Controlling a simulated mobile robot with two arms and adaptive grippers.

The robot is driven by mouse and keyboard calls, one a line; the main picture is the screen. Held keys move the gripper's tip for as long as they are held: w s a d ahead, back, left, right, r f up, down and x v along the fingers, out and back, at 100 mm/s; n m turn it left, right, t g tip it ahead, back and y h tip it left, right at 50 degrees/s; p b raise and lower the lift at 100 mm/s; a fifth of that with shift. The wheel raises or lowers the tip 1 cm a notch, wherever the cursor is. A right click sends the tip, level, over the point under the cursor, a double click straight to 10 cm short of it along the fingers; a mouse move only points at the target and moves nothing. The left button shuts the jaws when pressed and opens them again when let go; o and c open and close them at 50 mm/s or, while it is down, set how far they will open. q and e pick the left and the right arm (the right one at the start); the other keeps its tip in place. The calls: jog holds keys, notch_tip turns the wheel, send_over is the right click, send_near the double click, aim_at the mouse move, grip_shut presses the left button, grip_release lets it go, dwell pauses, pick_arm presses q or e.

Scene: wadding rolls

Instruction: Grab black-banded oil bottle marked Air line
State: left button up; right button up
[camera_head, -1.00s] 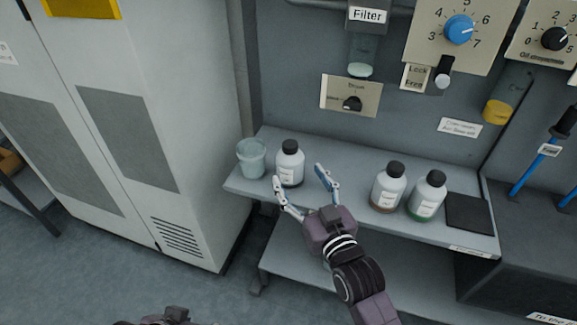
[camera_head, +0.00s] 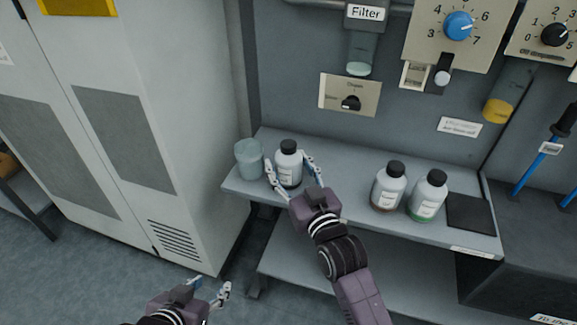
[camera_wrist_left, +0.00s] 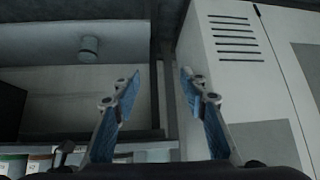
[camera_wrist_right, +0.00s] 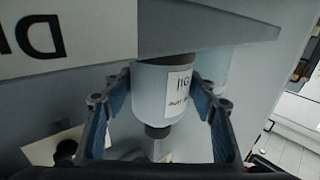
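The black-banded oil bottle (camera_head: 289,167) stands upright on the shelf. It is pale with a black cap and a white label, and a dark band shows at its base. My right gripper (camera_head: 292,172) has its fingers on either side of it. In the right wrist view the bottle (camera_wrist_right: 163,92) appears upside down between the open fingers (camera_wrist_right: 163,100), close to both; firm contact cannot be made out. Its label is partly readable as "Oil". My left gripper (camera_head: 208,290) is low at the front, open and empty; its spread fingers also show in the left wrist view (camera_wrist_left: 160,95).
A translucent cup (camera_head: 249,159) stands just left of the bottle. A brown-banded bottle (camera_head: 388,187) and a green-banded bottle (camera_head: 428,196) stand further right, beside a dark pad (camera_head: 470,213). A tall cabinet (camera_head: 190,120) is at left. The shelf between the bottles is clear.

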jog(key=c, duration=0.7)
jog(key=shift+c, duration=1.2)
jog(key=shift+r, duration=0.15)
